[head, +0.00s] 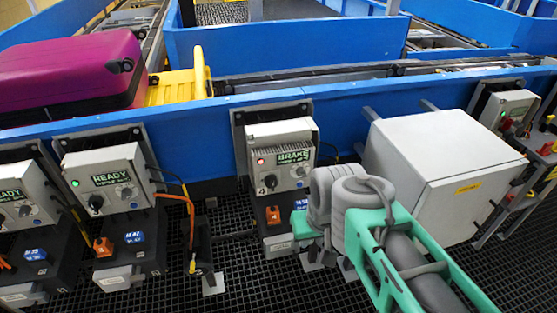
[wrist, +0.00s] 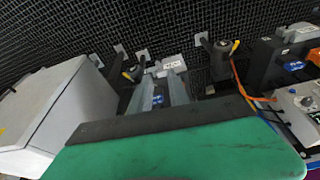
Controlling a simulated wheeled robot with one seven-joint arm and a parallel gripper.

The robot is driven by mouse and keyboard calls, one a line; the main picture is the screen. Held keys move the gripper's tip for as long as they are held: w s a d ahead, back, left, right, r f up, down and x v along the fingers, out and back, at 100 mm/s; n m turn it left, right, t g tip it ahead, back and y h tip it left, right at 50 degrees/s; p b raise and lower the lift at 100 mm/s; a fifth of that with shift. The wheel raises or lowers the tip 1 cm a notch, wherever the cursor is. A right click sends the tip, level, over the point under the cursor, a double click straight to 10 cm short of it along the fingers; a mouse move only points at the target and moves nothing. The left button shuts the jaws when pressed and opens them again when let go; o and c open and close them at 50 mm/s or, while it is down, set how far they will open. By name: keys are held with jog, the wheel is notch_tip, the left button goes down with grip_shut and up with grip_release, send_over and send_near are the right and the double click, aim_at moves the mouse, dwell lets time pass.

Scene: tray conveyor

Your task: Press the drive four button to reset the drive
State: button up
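The drive four box (head: 280,158) is a grey box marked 4 with a BRAKE label. A red light (head: 261,161) glows at its upper left, with a black knob and small controls below. My gripper (head: 298,226) is low in front of it, to the right of its lower panel, apart from the box face. The fingertips are largely hidden in the head view. In the wrist view my green hand fills the bottom and hides the box face. Two grey fingers (wrist: 160,90) appear spread, with a blue tag (wrist: 157,99) between them. I see nothing held.
Two READY drive boxes (head: 103,178) (head: 20,200) stand to the left. A large grey cabinet (head: 440,165) is close on the right. A blue conveyor wall (head: 205,140) runs behind. A purple suitcase (head: 70,75) lies in a yellow tray (head: 177,88).

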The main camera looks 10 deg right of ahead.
grip_shut()
dwell(1.0)
